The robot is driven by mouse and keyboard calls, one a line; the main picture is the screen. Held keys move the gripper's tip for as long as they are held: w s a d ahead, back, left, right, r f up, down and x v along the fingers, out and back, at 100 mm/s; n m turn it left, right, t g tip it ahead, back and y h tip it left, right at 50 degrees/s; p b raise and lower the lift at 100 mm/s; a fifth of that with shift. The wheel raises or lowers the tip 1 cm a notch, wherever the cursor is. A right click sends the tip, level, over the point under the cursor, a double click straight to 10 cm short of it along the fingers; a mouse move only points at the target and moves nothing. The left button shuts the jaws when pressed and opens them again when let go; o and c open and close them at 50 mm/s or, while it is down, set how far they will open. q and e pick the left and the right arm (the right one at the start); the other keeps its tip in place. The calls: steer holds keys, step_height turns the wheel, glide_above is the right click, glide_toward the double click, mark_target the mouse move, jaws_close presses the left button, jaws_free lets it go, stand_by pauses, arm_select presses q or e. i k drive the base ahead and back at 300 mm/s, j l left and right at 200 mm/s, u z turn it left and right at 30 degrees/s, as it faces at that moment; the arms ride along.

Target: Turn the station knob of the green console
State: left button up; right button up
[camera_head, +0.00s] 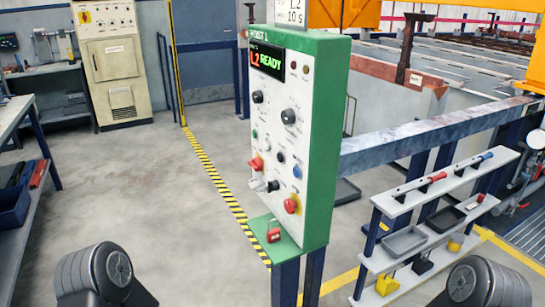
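The green console (318,150) stands upright in the middle on dark blue legs, with a white front panel. Its display (267,61) reads "L2 READY". A black knob (257,97) sits at the panel's upper left, and a larger black knob (289,117) with a pale face sits right of it. Lower are a red handle (256,164), a small black knob (281,156), a blue button (297,171) and a red mushroom button (291,204). Labels are too small to tell which is the station knob. Neither gripper is in view; only my arm links show at the bottom corners.
A red padlock (273,232) is on the console's bottom ledge. A grey rack (400,203) with tools and trays stands right, under a steel rail (430,138). A workbench (35,215) is at left. Open floor lies left of the console, crossed by a yellow-black strip (225,190).

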mark_target(257, 95)
steer(key=j+z, duration=0.1)
steer(key=z, duration=0.65)
steer(key=j+z, duration=0.2)
steer(key=z, duration=0.2)
steer(key=j+z, duration=0.1)
steer(key=z, duration=0.25)
steer(key=j+z, duration=0.2)
steer(key=j, duration=0.2)
steer(key=k+j+z, duration=0.25)
steer(key=j, duration=0.15)
steer(key=j+z, duration=0.2)
steer(key=j, duration=0.2)
steer(key=k+j+z, duration=0.45)
steer(key=j, duration=0.25)
steer(key=k+j, duration=0.15)
steer(key=j, duration=0.15)
steer(key=k+j, duration=0.15)
steer(key=j, duration=0.15)
steer(key=k+j, duration=0.15)
steer(key=j+z, duration=0.05)
steer(key=j, duration=0.05)
